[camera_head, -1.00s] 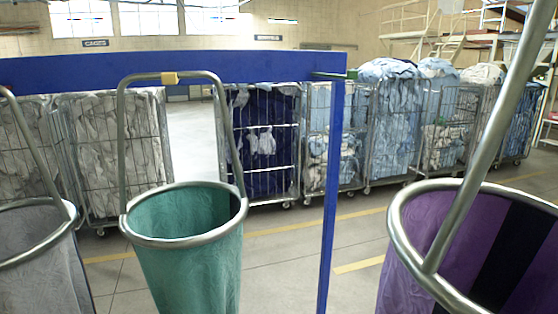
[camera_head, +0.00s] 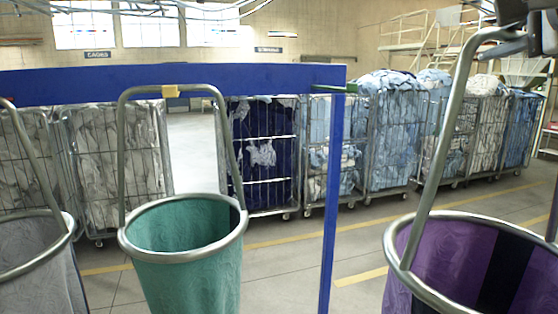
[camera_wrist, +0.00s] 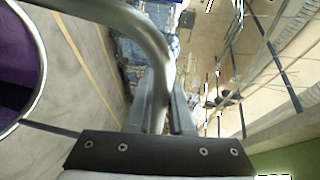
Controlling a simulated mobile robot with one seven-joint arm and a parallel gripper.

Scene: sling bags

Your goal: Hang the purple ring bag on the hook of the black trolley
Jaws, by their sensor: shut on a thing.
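The purple ring bag (camera_head: 470,262) hangs at the right of the head view, with a grey metal ring and a tall bent handle (camera_head: 445,140). My gripper (camera_head: 508,38) is at the upper right, at the top of that handle. In the wrist view, its two fingers (camera_wrist: 162,115) are shut on the handle bar (camera_wrist: 150,35), and part of the purple bag (camera_wrist: 15,65) shows at the left. The bag's bottom is out of view. I cannot make out a black trolley or its hook in these frames.
A blue rail and post (camera_head: 334,190) stand left of the bag. A teal ring bag (camera_head: 185,270) hangs on the rail at a yellow piece (camera_head: 170,91); a grey ring bag (camera_head: 35,265) is at far left. Laundry cages (camera_head: 262,150) line the back. Floor between is clear.

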